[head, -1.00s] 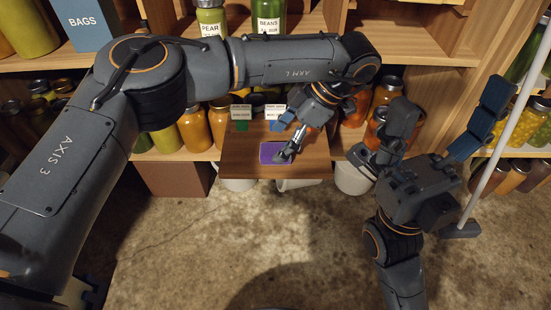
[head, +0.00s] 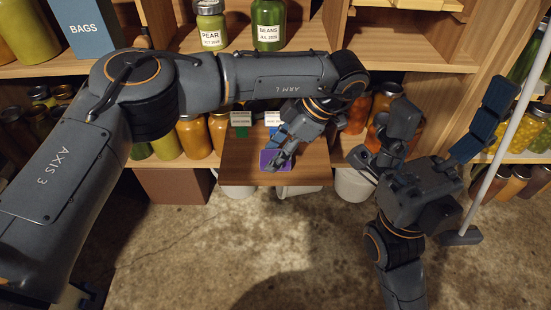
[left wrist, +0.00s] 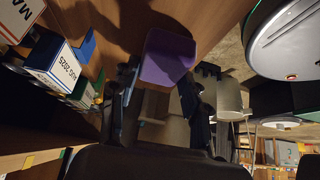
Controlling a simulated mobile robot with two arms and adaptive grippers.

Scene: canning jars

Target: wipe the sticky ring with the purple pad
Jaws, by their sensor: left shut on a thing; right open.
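The purple pad (head: 267,158) is at the wooden pull-out board (head: 240,175), below the shelf of jars. My left gripper (head: 277,160) is shut on it. In the left wrist view the pad (left wrist: 167,58) shows at the tips of my left gripper (left wrist: 160,88), over the brown wood. I cannot tell whether the pad touches the board. I cannot make out the sticky ring in either view. My right gripper (head: 450,102) is open and empty, to the right of the board.
Jars of pears (head: 211,28) and beans (head: 268,26) stand on the shelf above. A white bucket (head: 353,185) is below. A pale pole (head: 505,150) rises beside my right gripper.

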